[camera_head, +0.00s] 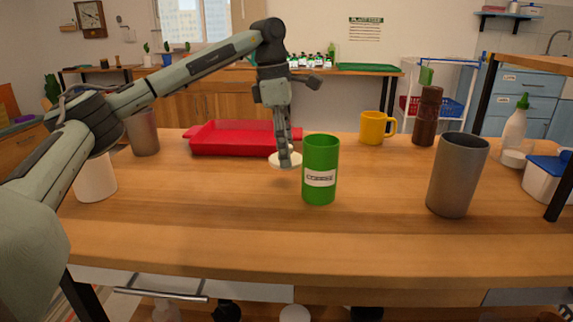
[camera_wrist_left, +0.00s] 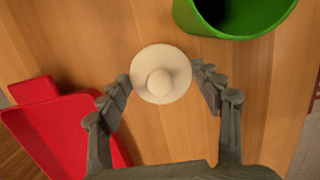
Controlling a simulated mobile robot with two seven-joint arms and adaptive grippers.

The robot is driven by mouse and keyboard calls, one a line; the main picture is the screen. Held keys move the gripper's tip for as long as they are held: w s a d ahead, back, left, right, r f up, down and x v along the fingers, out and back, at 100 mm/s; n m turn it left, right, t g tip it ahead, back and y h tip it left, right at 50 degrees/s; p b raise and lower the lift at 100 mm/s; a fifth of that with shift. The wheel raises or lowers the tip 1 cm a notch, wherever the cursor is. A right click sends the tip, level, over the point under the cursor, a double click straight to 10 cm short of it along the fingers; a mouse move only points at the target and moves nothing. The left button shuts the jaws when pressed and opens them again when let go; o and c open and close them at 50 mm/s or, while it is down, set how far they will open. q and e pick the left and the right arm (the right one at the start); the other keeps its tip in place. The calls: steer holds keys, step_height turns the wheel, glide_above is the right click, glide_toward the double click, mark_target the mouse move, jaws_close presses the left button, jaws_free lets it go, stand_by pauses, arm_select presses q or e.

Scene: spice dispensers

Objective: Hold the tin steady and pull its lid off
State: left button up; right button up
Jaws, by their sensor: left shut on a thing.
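The green tin (camera_head: 320,160) with a white label stands upright on the wooden table. Its top is open, and its dark inside shows in the left wrist view (camera_wrist_left: 235,18). The lid is a round cream-white disc with a knob (camera_wrist_left: 160,80). It is off the tin, to its left in the head view (camera_head: 274,161). My left gripper (camera_head: 285,162) points down and is shut on the lid, a fingertip at either side of it. Whether the lid touches the table I cannot tell. My right gripper is not in view.
A red tray (camera_head: 225,150) lies behind and left of the lid. A grey cup (camera_head: 457,175), a yellow mug (camera_head: 374,128) and a brown grinder (camera_head: 426,115) stand to the right. A white cup (camera_head: 95,180) stands at the left. The table's front is clear.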

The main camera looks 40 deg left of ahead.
arm_select(q)
steer(key=shift+f, duration=2)
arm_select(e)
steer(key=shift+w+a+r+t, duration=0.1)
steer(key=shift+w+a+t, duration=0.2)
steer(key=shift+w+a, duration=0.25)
arm_select(q)
steer(key=shift+f, duration=0.1)
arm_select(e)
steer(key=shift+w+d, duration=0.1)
arm_select(q)
steer(key=o, duration=1.3)
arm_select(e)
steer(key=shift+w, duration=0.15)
